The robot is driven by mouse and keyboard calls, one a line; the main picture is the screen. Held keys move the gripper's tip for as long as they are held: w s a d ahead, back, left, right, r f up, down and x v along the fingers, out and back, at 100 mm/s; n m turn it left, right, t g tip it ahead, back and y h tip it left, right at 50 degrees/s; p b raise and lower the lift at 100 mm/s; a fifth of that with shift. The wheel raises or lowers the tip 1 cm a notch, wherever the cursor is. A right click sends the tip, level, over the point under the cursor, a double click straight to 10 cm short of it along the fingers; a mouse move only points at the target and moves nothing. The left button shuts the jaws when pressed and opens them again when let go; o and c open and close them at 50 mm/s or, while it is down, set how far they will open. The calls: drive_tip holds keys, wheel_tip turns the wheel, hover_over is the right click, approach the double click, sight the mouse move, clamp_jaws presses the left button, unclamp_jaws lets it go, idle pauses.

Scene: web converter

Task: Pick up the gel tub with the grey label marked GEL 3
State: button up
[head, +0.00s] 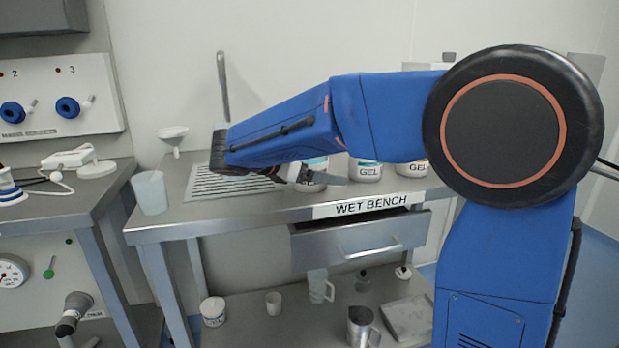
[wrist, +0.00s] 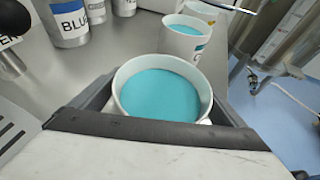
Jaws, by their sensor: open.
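Several white gel tubs stand in a row on the wet bench. In the head view, one tub (head: 313,178) is partly hidden by my gripper (head: 292,173); a middle tub (head: 366,171) and a right tub (head: 411,168) read "GEL", but their numbers are not legible. In the wrist view, a tub of teal gel (wrist: 162,95) sits between the open jaws of my gripper (wrist: 160,108), one finger on each side. Its label is hidden, so I cannot tell whether it is GEL 3. Another teal-filled tub (wrist: 186,38) stands just beyond it.
A bottle marked "BLU" (wrist: 70,22) stands at the upper left of the wrist view. An open drawer (head: 360,242) juts out below.

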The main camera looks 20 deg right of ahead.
drive_tip(key=c, duration=1.5)
drive_tip(key=shift+o, duration=0.2)
